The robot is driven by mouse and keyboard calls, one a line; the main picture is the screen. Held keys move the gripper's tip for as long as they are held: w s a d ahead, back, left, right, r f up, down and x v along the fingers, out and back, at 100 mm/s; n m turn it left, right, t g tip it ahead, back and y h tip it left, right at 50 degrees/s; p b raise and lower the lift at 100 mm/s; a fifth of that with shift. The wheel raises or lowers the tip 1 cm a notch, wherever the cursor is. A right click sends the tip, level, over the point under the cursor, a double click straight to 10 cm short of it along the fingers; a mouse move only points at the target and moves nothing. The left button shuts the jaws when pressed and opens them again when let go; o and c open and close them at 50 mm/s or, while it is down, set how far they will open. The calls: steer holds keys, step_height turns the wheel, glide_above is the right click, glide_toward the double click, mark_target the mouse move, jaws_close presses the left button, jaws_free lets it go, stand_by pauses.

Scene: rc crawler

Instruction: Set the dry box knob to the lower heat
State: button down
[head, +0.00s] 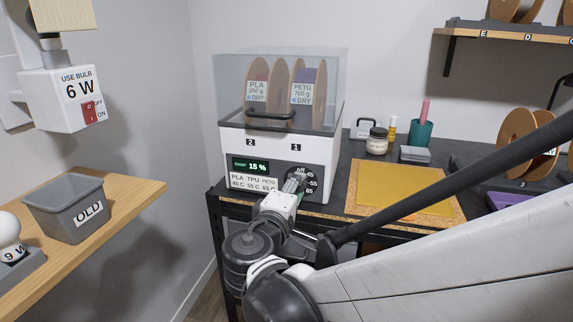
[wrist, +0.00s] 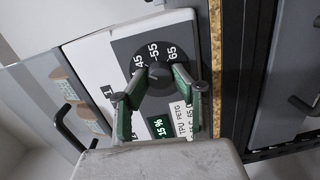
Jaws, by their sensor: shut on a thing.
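The dry box (head: 232,146) stands on the dark bench against the wall, with a clear lid over its spools. Its front has a dark dial marked off, 45, 55 and 65, and a display (head: 250,166) reading 15 %. A card (head: 254,182) below lists PLA 45 C, TPU 55 C and PETG 65 C. My gripper (head: 297,184) is at the dial and hides much of it in the head view. In the wrist view my gripper's green-padded fingers (wrist: 158,80) are closed on both sides of the dark round knob (wrist: 158,74). The knob's exact pointer setting is hard to read.
The lid covers spools labelled PLA and PETG, both DRY. A yellow mat (head: 405,188), a jar (head: 377,141) and a teal cup (head: 421,132) are on the bench to the right. A wooden shelf (head: 130,195) at left holds a grey OLD bin (head: 66,207).

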steer(key=shift+m, duration=0.6)
steer(key=c, duration=1.4)
jaws_free()
steer(key=shift+c, duration=0.2)
steer(key=shift+s+a, duration=0.1)
steer(key=shift+s, duration=0.05)
steer(key=v, duration=1.1)
steer(key=shift+s, duration=0.35)
steer(key=shift+r, duration=0.1)
